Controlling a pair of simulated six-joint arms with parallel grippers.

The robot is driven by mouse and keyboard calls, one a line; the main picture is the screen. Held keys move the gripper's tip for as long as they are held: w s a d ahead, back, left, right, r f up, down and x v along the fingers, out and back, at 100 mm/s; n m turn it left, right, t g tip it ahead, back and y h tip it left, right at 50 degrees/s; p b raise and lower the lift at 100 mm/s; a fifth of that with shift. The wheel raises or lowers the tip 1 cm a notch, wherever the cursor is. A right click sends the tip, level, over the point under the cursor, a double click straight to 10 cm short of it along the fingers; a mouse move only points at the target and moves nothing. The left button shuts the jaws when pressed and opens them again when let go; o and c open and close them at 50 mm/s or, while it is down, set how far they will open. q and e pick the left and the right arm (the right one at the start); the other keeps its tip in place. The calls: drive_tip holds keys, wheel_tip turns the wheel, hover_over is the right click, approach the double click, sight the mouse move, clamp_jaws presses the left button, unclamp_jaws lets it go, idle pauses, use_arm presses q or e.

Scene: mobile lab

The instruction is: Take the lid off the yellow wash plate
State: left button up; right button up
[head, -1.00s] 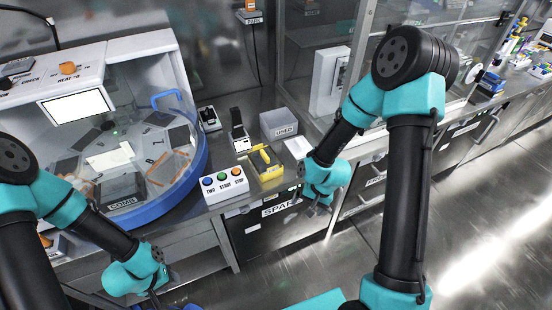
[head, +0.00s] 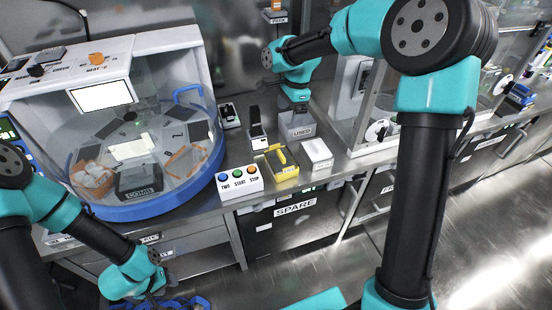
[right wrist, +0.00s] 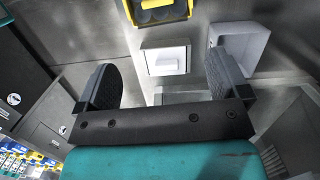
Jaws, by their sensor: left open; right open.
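A yellow wash plate (head: 283,168) stands near the bench's front edge with a lighter yellow bar-like piece on top. I cannot tell its lid apart clearly. The right wrist view shows its yellow frame (right wrist: 185,10) cut off at the top, with dark round shapes inside. My right gripper (head: 296,106) is raised and overlaps the top of the grey USED box. In the right wrist view its fingers (right wrist: 162,84) are wide apart and empty, short of a white block. My left gripper (head: 156,296) is low at the front left, away from the plate, its fingers small and partly unclear.
The white block (head: 317,154) with a raised bar on top lies right of the plate. The grey USED box (head: 297,131) stands behind it. A button box (head: 239,182) is at front left of the plate. A blue-rimmed round machine (head: 150,212) fills the left bench.

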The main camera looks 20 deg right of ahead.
hover_over(281, 154)
drive_tip(key=d, duration=0.1)
wheel_tip(281, 154, down, 12)
drive_tip(key=shift+w+f, duration=0.1)
idle(0.4)
drive_tip(key=shift+s+a+f, duration=0.1)
drive_tip(key=shift+a+f, duration=0.15)
drive_tip(key=shift+f, duration=1.05)
drive_tip(key=shift+s+a+f, duration=0.1)
drive_tip(key=shift+a+f, duration=0.1)
drive_tip(key=shift+f, duration=1.05)
drive_tip(key=c, duration=1)
